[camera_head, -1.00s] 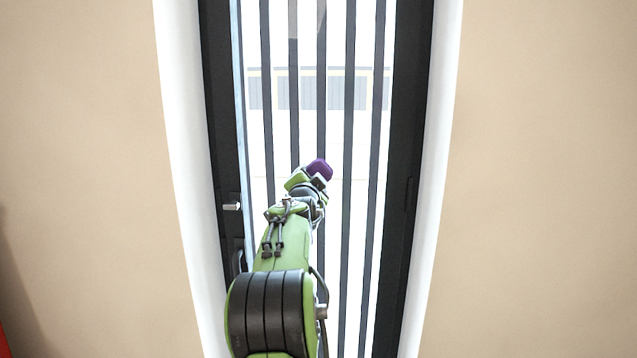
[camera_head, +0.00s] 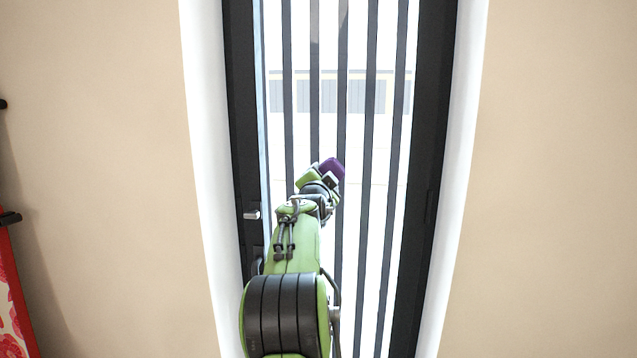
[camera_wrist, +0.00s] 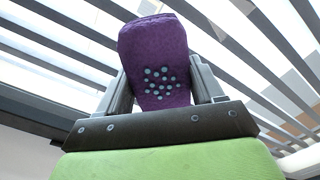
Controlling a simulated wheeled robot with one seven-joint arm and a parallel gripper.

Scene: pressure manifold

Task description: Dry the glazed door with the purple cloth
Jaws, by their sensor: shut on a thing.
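The glazed door (camera_head: 380,200) stands ahead, a tall pane with dark vertical bars in a dark frame. The purple cloth (camera_head: 333,168) is at the end of my arm, in front of the pane. In the wrist view the cloth (camera_wrist: 155,60) is a folded pad with a cluster of pale dots. My gripper (camera_head: 324,176) is shut on it, with one finger at each side, also seen in the wrist view (camera_wrist: 160,92). I cannot tell whether the cloth touches the glass. The pane's lower part is partly hidden behind my arm.
A silver door handle (camera_head: 252,215) sits on the left of the frame. White jambs and beige walls (camera_head: 560,180) flank the door. A red item with a floral pattern (camera_head: 15,290) stands at the far left edge.

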